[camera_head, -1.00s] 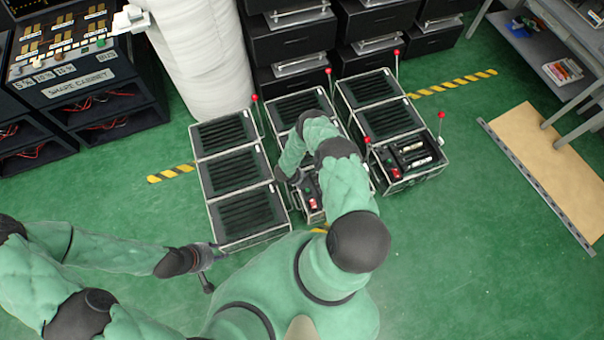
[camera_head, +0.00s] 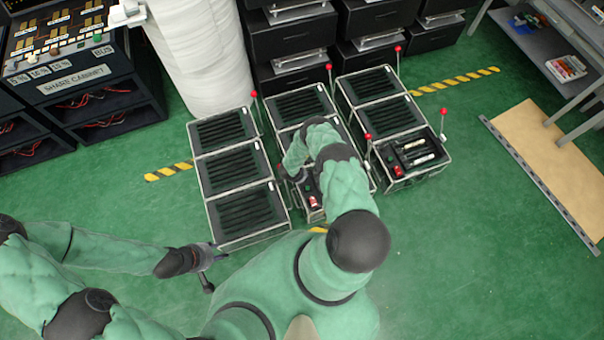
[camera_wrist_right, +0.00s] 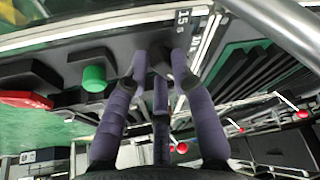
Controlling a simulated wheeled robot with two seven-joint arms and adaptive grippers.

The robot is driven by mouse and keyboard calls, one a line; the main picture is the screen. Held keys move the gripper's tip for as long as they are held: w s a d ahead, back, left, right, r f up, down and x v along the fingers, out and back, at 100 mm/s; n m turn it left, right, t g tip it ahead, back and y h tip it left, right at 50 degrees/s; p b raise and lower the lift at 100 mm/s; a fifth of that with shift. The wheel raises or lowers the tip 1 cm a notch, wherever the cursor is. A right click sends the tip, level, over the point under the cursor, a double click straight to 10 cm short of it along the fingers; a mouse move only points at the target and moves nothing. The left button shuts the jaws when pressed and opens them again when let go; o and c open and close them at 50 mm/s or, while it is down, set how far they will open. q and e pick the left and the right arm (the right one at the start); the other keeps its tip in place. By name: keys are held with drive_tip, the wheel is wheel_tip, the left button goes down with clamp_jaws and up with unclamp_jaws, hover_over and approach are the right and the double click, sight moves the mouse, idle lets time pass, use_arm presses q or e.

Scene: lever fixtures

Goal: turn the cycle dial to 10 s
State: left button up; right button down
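The front box of the middle row (camera_head: 318,213) carries a control panel with a red switch and a green button. My right arm covers part of it. In the right wrist view the panel shows a green button (camera_wrist_right: 95,78), a red switch (camera_wrist_right: 24,99) and a white label reading 15 (camera_wrist_right: 183,17). My right gripper (camera_wrist_right: 162,66) has its purple fingers close together at the panel near that label. Dark material shows between the fingertips; the dial itself is not clearly visible. My left gripper (camera_head: 208,260) is over the floor, left of my body; its finger opening is unclear.
A row of slatted boxes (camera_head: 235,170) stands to the left, another (camera_head: 375,88) to the right, with upright red-tipped levers. A share cabinet (camera_head: 85,85) stands at back left. Open green floor (camera_head: 450,230) lies to the right.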

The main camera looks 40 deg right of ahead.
drive_tip(key=shift+n, duration=0.4)
drive_tip(key=n, duration=0.1)
drive_tip(key=n+t, duration=0.1)
drive_tip(key=n, duration=0.1)
drive_tip(key=n+t+y, duration=0.1)
drive_tip(key=n, duration=0.1)
drive_tip(key=shift+s+d, duration=0.2)
drive_tip(key=shift+d, duration=0.05)
drive_tip(key=n+y, duration=0.1)
drive_tip(key=n, duration=0.2)
drive_tip(key=n+t+y, duration=0.1)
drive_tip(key=n, duration=0.2)
drive_tip(key=shift+d, duration=0.2)
drive_tip(key=c, duration=1.3)
unclamp_jaws()
drive_tip(key=shift+v, duration=5.95)
